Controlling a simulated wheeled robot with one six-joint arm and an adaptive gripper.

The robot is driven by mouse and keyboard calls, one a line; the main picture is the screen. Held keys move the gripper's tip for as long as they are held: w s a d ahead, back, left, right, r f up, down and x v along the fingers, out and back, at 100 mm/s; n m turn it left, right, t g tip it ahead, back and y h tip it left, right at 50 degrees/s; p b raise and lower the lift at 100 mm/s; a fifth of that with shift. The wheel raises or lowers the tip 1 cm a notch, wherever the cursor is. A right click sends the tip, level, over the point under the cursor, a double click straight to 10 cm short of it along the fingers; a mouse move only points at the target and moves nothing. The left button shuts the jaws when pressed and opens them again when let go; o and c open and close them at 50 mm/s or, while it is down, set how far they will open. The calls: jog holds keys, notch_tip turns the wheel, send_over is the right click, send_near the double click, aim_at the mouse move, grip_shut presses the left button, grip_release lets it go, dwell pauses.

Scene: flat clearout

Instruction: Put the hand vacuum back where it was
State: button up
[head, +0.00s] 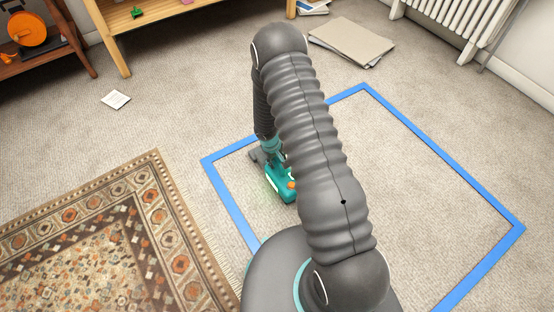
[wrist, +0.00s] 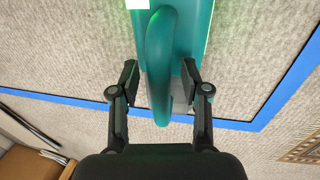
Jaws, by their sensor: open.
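The hand vacuum (head: 284,190) is teal with an orange part. It rests on the carpet inside the blue floor outline (head: 228,198), close to its left side; my arm hides part of it in the head view. In the wrist view the vacuum's teal looped handle (wrist: 160,70) runs down the middle of the picture. My gripper (wrist: 160,78) is open, with one finger on each side of the handle. The left finger is very near the handle; I cannot tell whether it touches. The lower end of the vacuum is partly hidden behind the handle.
A patterned rug (head: 90,240) lies to the left of the outline. A paper note (head: 116,100) and a flat cardboard piece (head: 350,42) lie on the carpet. Wooden shelves (head: 125,70) stand at the back, a radiator (head: 465,25) at the right. The outline's right half is clear.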

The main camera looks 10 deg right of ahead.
jog(key=shift+r, duration=0.15)
jog(key=s+r+m+t+p, duration=0.1)
jog(key=s+r, duration=0.2)
jog(key=r, duration=1.1)
jog(key=s+r+m, duration=0.1)
jog(key=s+r, duration=0.1)
jog(key=r, duration=1.1)
jog(key=s+r+t+p, duration=0.1)
jog(key=s+r, duration=0.2)
jog(key=r, duration=1.1)
jog(key=s+r+m+t+y, duration=0.1)
jog(key=s+r, duration=0.5)
jog(key=s, duration=0.4)
jog(key=s+r+t+y, duration=0.1)
jog(key=s+r, duration=0.6)
jog(key=s, duration=0.3)
jog(key=shift+s+a+m+t, duration=0.2)
jog(key=shift+s+m+t, duration=0.15)
jog(key=shift+m+t, duration=0.05)
